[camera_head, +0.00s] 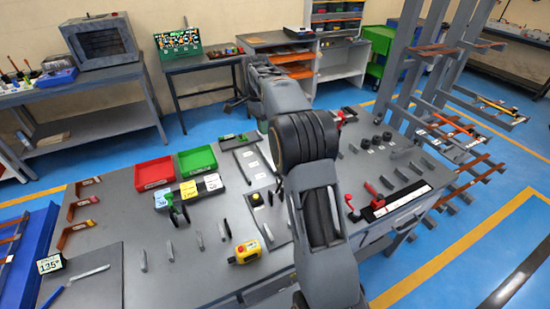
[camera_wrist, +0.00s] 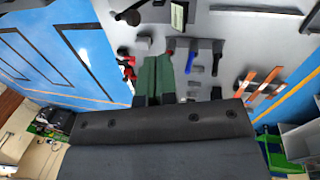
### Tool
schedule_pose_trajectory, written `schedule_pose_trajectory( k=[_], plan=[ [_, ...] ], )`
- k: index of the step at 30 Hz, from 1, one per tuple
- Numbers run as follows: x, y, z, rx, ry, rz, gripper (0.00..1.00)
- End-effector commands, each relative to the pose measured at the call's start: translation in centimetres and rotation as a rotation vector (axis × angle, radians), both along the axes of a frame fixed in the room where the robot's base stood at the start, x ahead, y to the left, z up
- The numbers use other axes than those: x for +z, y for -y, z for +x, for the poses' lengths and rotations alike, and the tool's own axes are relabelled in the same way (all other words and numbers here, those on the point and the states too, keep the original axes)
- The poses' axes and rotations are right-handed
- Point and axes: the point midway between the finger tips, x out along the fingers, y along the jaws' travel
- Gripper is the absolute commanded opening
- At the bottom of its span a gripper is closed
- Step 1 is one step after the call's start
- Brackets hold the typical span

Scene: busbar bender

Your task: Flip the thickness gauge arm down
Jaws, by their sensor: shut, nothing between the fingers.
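My gripper (camera_wrist: 158,62) shows in the wrist view as two dark green fingers pressed together, with nothing held. In the head view my own arm hides most of it. I cannot tell for certain which part is the thickness gauge arm. I see no clear contact.
A red bin (camera_head: 153,174) and a green bin (camera_head: 197,160) stand on the bench's left half. A yellow control box (camera_head: 245,252) sits near the front. Grey rack posts (camera_head: 405,55) rise at the right. Blue floor (camera_head: 395,270) is open at the lower right.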

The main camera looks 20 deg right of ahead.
Motion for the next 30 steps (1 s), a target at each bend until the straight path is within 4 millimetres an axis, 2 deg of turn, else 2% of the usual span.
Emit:
schedule_pose_trajectory(
  k=[6,15,19,23,30],
  plan=[
    [-0.2,0.5,0.7,-0.059,-0.019,-0.011,0.0],
    [-0.3,0.5,0.6,-0.059,-0.018,-0.01,0.0],
    [-0.9,0.5,0.4,-0.059,-0.02,-0.01,0.0],
    [-2.5,0.5,0.0,-0.058,-0.021,-0.01,0.0],
    [-7.0,0.6,-1.0,-0.058,-0.022,-0.01,0.0]
  ],
)
